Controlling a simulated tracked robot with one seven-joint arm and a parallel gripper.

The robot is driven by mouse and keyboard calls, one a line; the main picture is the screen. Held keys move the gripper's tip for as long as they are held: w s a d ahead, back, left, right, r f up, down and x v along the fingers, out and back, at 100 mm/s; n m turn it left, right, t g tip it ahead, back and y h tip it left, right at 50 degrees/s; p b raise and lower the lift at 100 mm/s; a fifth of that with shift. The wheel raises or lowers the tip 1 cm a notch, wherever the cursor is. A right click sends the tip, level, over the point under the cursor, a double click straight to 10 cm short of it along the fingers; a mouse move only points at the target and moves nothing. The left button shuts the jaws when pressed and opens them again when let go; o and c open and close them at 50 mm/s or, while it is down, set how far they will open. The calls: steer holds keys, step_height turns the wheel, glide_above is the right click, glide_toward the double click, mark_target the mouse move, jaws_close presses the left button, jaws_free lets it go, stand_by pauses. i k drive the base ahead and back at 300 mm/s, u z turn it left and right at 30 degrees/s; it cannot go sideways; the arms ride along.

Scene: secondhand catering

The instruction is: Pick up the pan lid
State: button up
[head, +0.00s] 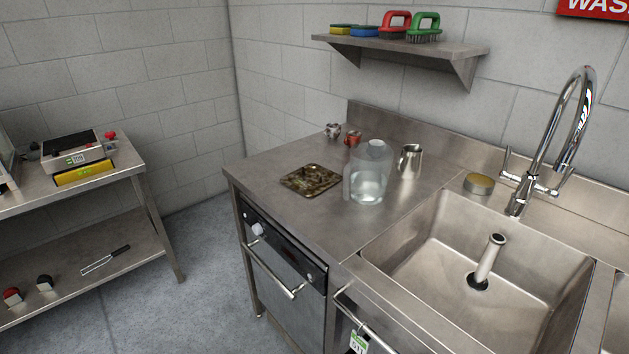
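I cannot make out a clear pan lid in the head view. A low round brass-coloured item (479,184) lies on the steel ledge behind the sink, left of the tap; I cannot tell if it is a lid or a tin. A large clear glass jar (369,178) stands on the steel counter (275,207) left of the sink. A steel jug (410,161) stands behind it to the right. A dark patterned square tray (311,180) lies to its left. My gripper is not in view.
Small red (352,138) and silver (332,130) items sit at the counter's back. The sink (430,255) holds an upright pipe (488,260); a tall tap (560,140) rises behind. A steel rack (115,255) stands left, with grey floor (205,265) clear between. A wall shelf (395,50) holds brushes.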

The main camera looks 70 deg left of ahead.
mark_target(311, 180)
steer(key=i, duration=0.1)
steer(key=u, duration=2.6)
steer(key=k, duration=0.9)
steer(key=u, duration=0.2)
steer(key=i, duration=0.9)
steer(key=z, duration=0.15)
